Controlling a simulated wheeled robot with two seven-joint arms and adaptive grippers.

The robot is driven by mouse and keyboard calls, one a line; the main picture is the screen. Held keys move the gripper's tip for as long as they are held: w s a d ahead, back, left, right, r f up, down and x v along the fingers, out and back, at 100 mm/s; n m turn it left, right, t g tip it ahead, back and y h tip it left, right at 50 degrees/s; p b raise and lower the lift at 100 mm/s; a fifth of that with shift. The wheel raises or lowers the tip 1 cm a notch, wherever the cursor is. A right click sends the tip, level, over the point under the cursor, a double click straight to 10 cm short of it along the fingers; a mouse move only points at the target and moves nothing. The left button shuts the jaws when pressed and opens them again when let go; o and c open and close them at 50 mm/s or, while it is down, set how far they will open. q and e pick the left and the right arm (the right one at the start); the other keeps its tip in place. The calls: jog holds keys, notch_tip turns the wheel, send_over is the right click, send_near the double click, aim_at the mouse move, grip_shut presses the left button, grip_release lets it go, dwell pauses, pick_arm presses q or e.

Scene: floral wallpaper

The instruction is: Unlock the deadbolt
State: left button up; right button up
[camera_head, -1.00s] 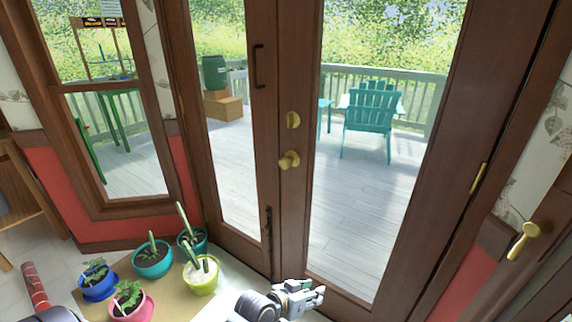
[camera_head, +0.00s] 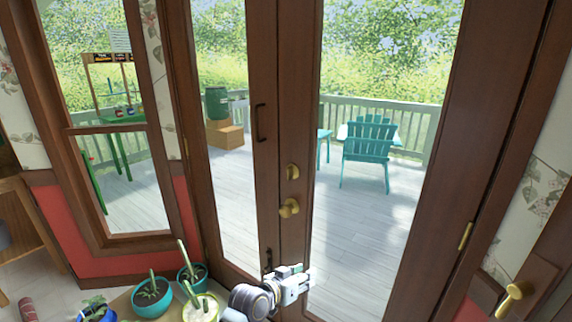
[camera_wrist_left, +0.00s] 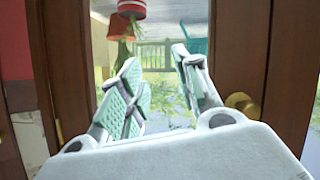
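The round brass deadbolt (camera_head: 292,172) sits on the brown wooden door (camera_head: 293,120), directly above a brass knob (camera_head: 288,207). My left gripper (camera_head: 300,279) is in front of the door, below the knob and apart from both fittings in the picture. In the left wrist view my left gripper (camera_wrist_left: 155,62) has its padded fingers spread with nothing between them. A brass fitting (camera_wrist_left: 243,104) shows right of the fingers there; I cannot tell whether it is the knob or the deadbolt. My right gripper is not in view.
Potted plants, including a teal pot (camera_head: 152,297) and a yellow-green pot (camera_head: 201,306), stand close left of my left gripper. A dark handle (camera_head: 260,123) is on the left door leaf. A brass lever (camera_head: 514,298) is at the lower right. A teal chair (camera_head: 368,152) stands outside.

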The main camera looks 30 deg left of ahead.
pick_arm(q)
jog(key=w+a+r+t+p, duration=0.2)
jog(key=a+r+p, duration=0.4)
jog(key=r, duration=0.6)
jog(key=w+a+r+m+t+y+p, duration=0.1)
jog(key=w+a+r+t+p, duration=0.1)
jog(key=a+r+p, duration=0.4)
jog(key=a+r+t, duration=0.1)
jog(key=a+r, duration=0.3)
jog(key=r, duration=0.3)
jog(key=shift+w+a+r+m, duration=0.2)
jog(key=shift+w+a+m, duration=0.1)
jog(key=shift+a, duration=0.1)
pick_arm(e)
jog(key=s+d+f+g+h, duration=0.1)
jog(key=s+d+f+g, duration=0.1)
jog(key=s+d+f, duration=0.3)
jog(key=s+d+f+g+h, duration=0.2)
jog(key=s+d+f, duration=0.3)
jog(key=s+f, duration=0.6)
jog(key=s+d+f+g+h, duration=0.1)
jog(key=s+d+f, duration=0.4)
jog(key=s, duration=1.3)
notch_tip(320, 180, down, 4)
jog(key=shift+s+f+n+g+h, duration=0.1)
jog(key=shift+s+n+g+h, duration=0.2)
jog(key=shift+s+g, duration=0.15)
pick_arm(q)
jog(key=shift+w, duration=0.1)
